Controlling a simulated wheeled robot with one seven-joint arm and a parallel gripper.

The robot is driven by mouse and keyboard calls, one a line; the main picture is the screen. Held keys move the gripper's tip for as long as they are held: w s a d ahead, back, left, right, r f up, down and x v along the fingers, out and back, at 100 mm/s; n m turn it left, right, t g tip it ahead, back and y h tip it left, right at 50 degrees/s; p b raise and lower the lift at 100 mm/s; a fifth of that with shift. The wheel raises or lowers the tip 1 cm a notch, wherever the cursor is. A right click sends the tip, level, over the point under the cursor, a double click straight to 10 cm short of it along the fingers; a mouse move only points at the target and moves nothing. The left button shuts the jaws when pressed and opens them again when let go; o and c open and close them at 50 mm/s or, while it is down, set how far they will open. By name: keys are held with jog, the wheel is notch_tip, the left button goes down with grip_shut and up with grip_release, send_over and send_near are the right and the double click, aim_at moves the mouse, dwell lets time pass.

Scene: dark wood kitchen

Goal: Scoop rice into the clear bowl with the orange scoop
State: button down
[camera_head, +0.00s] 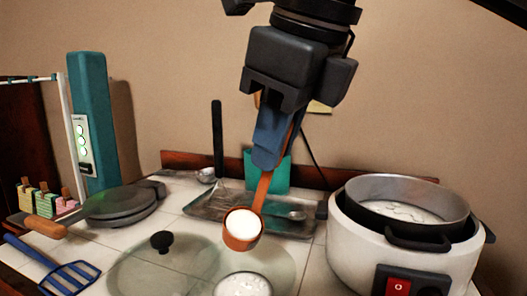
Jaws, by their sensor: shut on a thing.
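My gripper (275,147) points down at the top centre, shut on the handle of the orange scoop (263,190). The scoop hangs below the fingers and its cup is filled with white rice (242,223). The clear bowl (241,285) is at the bottom centre, just below the scoop cup, partly cut off by the frame edge, with white rice in it. The scoop is apart from the rice in the bowl. The rice cooker (375,242) stands at the right, its pot (405,190) open with rice inside.
A glass lid with a black knob (160,241) lies left of the bowl. A metal tray (200,206) with utensils is behind. A blue slotted spatula (70,275), a dark round pan (118,205) and a teal tower (92,120) are at the left.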

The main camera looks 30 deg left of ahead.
jog(key=w+d+f+n+g+y+b, duration=0.1)
jog(key=d+f+y+b, duration=0.6)
jog(key=b, duration=1.3)
jog(key=shift+w+d+f+y, duration=0.15)
jog(key=shift+w+f+y, duration=0.15)
jog(key=shift+f+y, duration=1.05)
jog(key=shift+r+y, duration=0.45)
jog(key=shift+r, duration=0.1)
jog(key=s+a+r+m+t+h+p, duration=0.1)
jog(key=a+r+h+p, duration=1)
jog(key=p, duration=1.8)
jog(key=a+h, duration=0.1)
jog(key=h, duration=0.3)
jog(key=shift+s+r+m, duration=0.3)
jog(key=shift+s, duration=0.1)
